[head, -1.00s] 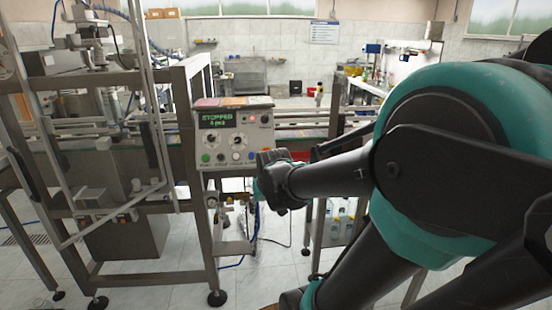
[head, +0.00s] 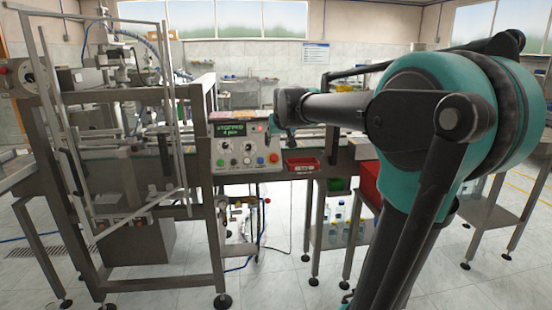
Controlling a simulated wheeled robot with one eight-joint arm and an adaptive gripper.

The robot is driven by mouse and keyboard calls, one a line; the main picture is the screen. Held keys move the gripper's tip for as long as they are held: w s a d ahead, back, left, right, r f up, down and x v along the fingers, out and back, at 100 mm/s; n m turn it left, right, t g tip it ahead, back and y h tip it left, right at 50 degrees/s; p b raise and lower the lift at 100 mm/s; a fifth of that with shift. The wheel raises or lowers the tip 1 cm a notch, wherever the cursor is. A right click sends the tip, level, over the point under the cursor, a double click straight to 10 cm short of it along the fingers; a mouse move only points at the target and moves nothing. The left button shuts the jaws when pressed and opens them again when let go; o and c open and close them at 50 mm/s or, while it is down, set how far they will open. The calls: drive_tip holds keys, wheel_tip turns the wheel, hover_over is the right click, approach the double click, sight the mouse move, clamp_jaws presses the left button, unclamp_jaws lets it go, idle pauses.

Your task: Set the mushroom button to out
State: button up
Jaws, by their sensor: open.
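A large round red button (head: 273,158), the likely mushroom button, sits at the lower right of the grey control panel (head: 225,165) in the head view. Whether it is in or out is too small to tell. The panel's display (head: 240,130) reads STOPPED, with a smaller line about pieces below. Two dials and green, white and blue buttons are on the panel. My arm reaches in from the right, and its wrist end is beside the panel's upper right. My gripper's fingers do not show; the wrist and forearm hide that end.
Another red knob or button (head: 3,70) is on a box at the left edge. A red bin (head: 302,166) stands right of the panel. The metal machine frame (head: 215,225) fills the left. A side table (head: 490,212) is at the right. The floor in front is clear.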

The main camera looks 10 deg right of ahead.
sight(274, 157)
drive_tip(key=x, duration=1.3)
drive_tip(key=shift+w+f, duration=0.1)
clamp_jaws()
